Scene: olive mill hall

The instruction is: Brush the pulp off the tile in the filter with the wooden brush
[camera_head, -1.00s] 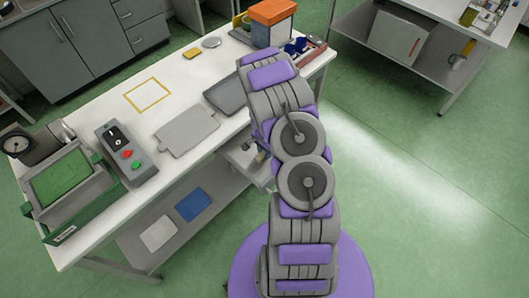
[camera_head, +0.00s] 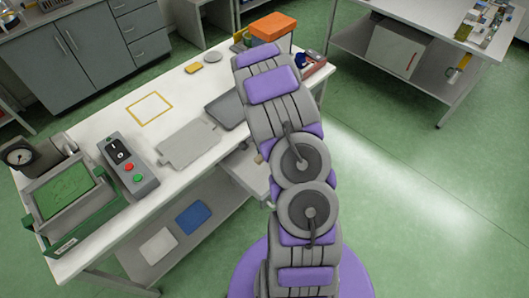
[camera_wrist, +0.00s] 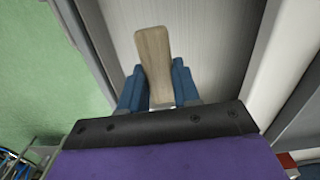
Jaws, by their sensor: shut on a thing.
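My gripper (camera_wrist: 158,82) has blue fingers and is shut on a flat piece of light wood, taken as the wooden brush (camera_wrist: 154,48), in the wrist view. Its bristles do not show. The wood is over a pale grey surface, apparently the open drawer (camera_head: 245,177) under the table's front edge. Whether it touches that surface I cannot tell. In the head view my arm hides the gripper; a small tan bit shows beside the arm. The filter (camera_head: 88,222) has a green frame at the table's left end. A green-covered tile (camera_head: 66,190) lies in it, far from my gripper.
The white table (camera_head: 88,128) also bears a control box (camera_head: 128,165) with buttons, a grey plate (camera_head: 188,143), a dark tray (camera_head: 228,108), a yellow square outline (camera_head: 149,108) and an orange-lidded box (camera_head: 273,25). A gauge (camera_head: 19,156) stands behind the filter. Floor at right is clear.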

